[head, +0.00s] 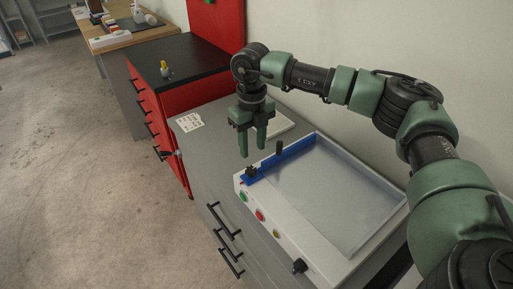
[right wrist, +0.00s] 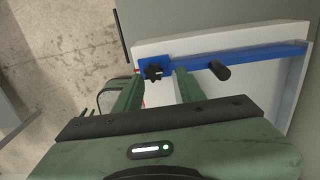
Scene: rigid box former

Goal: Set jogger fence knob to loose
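The jogger is a white tray-like machine (head: 333,246) on a grey cabinet, with a blue fence (head: 286,158) along its left far side. A black lobed knob (head: 251,171) sits at the fence's near end; the right wrist view also shows the knob (right wrist: 153,72). A black upright handle (head: 278,147) stands farther along the fence. My right gripper (head: 256,154) points down above the fence's near end, close to the knob. Its fingers are apart with nothing between them, and in the right wrist view the knob appears beyond the gap. My left gripper is not in view.
Green, red and yellow buttons line the jogger's front, with a black knob (head: 299,266) at its right. A paper card (head: 189,122) lies on the cabinet. A red cabinet with black top (head: 185,56) stands to the left. The floor at left is clear.

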